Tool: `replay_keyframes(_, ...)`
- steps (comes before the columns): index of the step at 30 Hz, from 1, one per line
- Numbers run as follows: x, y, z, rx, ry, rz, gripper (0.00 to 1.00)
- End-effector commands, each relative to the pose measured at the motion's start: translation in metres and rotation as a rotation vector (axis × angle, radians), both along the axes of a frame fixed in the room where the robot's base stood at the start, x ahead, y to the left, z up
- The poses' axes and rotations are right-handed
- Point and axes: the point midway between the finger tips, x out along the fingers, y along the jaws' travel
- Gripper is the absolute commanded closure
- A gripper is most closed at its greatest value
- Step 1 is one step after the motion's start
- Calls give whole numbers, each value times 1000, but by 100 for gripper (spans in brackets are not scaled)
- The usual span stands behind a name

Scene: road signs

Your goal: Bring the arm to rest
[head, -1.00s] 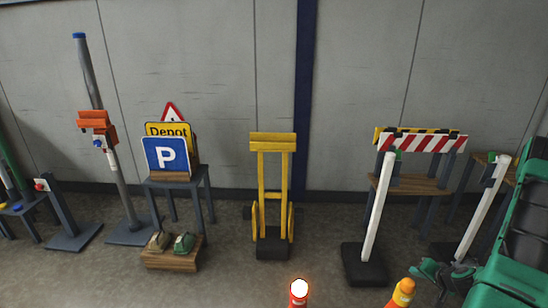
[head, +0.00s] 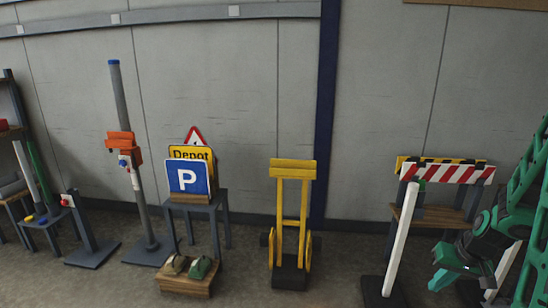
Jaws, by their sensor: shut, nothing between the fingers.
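My gripper (head: 437,283) is at the lower right of the head view, at the end of my green and dark arm. Its teal fingers are shut with nothing between them. It hangs in front of a white post on the right, which it and the arm partly hide. It looks apart from the other white post (head: 400,240) to its left.
A yellow hand truck (head: 292,215) stands mid-view. Blue parking (head: 187,177) and yellow Depot signs stand on a stool. An orange-clamped pole (head: 120,140) stands left. Floor between hand truck and posts is clear.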

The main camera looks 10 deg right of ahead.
Motion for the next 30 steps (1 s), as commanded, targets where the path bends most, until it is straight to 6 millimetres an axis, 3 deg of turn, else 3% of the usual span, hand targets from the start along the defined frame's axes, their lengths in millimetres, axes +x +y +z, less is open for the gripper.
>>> replay_keyframes(6,-42,29,52,-37,94,8,100)
replay_keyframes(18,-144,81,124,-54,243,-51,100)
replay_keyframes(24,-189,100,143,-37,295,-91,100)
replay_keyframes(30,-208,108,149,-25,317,-109,100)
